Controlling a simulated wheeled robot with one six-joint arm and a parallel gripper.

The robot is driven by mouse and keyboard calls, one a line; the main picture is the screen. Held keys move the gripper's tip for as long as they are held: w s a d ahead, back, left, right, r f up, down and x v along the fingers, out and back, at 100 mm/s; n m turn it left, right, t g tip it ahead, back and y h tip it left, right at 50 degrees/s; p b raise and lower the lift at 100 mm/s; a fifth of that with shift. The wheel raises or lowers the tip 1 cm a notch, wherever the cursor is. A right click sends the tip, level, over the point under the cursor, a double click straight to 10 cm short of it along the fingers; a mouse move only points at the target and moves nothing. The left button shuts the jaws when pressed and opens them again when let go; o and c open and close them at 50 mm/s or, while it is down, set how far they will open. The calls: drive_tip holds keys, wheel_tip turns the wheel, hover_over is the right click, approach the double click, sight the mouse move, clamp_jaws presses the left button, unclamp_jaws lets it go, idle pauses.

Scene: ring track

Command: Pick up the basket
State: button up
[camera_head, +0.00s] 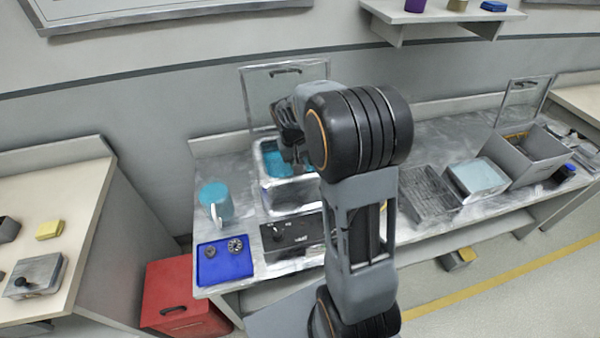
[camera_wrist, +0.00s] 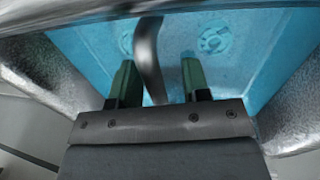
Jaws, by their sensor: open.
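A metal tank (camera_head: 290,197) with blue liquid (camera_head: 270,160) stands on the left part of the counter, its clear lid (camera_head: 258,90) raised behind. My gripper (camera_head: 290,145) is over the tank, partly hidden by my arm. In the wrist view my gripper (camera_wrist: 158,85) is open, with green fingertips apart. A dark curved bar (camera_wrist: 148,55), which looks like the basket's handle, shows between the fingers; whether they touch it I cannot tell. The basket's body is not clearly visible. Two round shapes (camera_wrist: 215,40) show in the blue.
A dark mesh container (camera_head: 430,192), a light blue-topped box (camera_head: 478,178) and a grey bin (camera_head: 530,155) stand to the right. A red box (camera_head: 180,298) is on the floor.

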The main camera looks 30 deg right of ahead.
drive_tip(key=shift+c, duration=0.4)
clamp_jaws()
